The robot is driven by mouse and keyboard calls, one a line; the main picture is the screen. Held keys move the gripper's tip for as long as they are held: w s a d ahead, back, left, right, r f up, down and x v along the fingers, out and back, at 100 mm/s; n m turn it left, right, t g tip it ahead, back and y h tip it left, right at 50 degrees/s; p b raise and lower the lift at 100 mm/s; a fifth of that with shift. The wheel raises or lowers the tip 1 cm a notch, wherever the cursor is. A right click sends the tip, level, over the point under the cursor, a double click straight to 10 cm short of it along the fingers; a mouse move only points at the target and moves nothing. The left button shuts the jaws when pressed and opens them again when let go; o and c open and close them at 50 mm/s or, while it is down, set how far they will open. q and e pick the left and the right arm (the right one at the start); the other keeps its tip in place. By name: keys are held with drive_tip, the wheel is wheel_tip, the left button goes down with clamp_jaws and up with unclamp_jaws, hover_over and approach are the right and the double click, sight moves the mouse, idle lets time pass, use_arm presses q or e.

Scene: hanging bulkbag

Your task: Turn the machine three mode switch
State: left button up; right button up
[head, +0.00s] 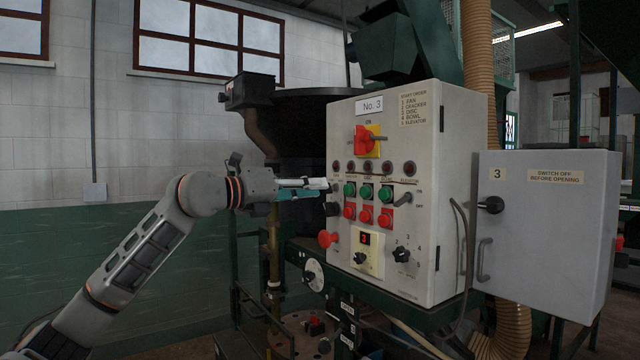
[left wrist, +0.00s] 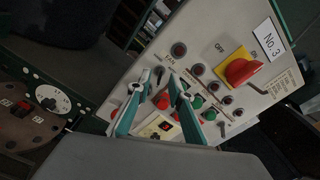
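The machine three control panel (head: 385,290) is a pale grey box marked "No. 3". A black rotary knob (head: 402,254) with numbers around it sits at its lower right. Another small black knob (head: 360,258) sits on a yellow plate, and a black lever switch (head: 403,199) is at the right of the button rows. I cannot tell which is the mode switch. My left gripper (head: 326,188) is at the panel's left edge, level with the buttons. In the left wrist view its teal fingers (left wrist: 157,86) are apart, with a dark switch (left wrist: 159,72) seen between their tips; contact is unclear.
A red and yellow main switch (head: 367,140) is high on the panel. Green buttons (head: 367,191) and red buttons (head: 366,214) fill the middle. A red knob (head: 327,239) sticks out at the lower left. A grey cabinet (head: 547,225) stands at the right.

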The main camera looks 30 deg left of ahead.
sight(330, 188)
use_arm(q)
drive_tip(key=shift+x, duration=1.15)
clamp_jaws()
